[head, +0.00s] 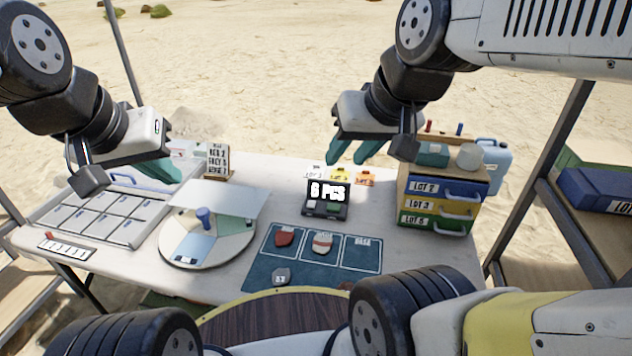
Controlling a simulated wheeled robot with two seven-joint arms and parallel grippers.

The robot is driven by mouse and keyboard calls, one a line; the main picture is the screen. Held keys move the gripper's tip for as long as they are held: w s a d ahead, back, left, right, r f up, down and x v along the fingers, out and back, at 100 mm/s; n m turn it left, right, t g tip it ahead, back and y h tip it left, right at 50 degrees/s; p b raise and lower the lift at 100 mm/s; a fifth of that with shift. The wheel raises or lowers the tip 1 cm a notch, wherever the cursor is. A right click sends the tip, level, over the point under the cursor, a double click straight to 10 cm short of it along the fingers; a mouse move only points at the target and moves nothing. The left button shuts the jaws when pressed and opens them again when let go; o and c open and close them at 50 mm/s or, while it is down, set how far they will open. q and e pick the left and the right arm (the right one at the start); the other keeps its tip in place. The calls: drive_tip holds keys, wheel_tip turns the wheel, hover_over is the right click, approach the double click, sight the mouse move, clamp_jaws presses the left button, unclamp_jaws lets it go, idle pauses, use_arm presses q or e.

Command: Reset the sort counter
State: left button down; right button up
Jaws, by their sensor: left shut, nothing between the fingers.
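The sort counter (327,200) is a small dark device with a lit display that appears to read "8 PCS". It stands on the table behind the blue mat. My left gripper (160,174) is shut and empty, above the back left of the table and well to the left of the counter. My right gripper (352,156) has teal fingers that show apart, so it looks open, with nothing seen between them. It hangs above and behind the counter, not touching it. The counter's buttons are too small to tell clearly.
A blue mat (352,280) holds red and pale pieces in marked fields. A round turntable (190,260) with a raised panel stands left of it, beside a compartment tray (72,232). A drawer unit (402,188) stands at the right. Small coloured tags (341,174) lie behind the counter.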

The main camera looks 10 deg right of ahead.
use_arm(q)
drive_tip(key=shift+d, duration=0.1)
drive_tip(key=n+h, duration=0.5)
drive_tip(key=n, duration=1.3)
hover_over(309, 204)
wheel_tip(309, 204, down, 27)
drive_tip(key=shift+s+r, duration=0.1)
drive_tip(key=shift+r, duration=0.15)
drive_tip(key=shift+f, duration=0.1)
drive_tip(key=shift+f, duration=4.3)
drive_tip(key=shift+f, duration=0.1)
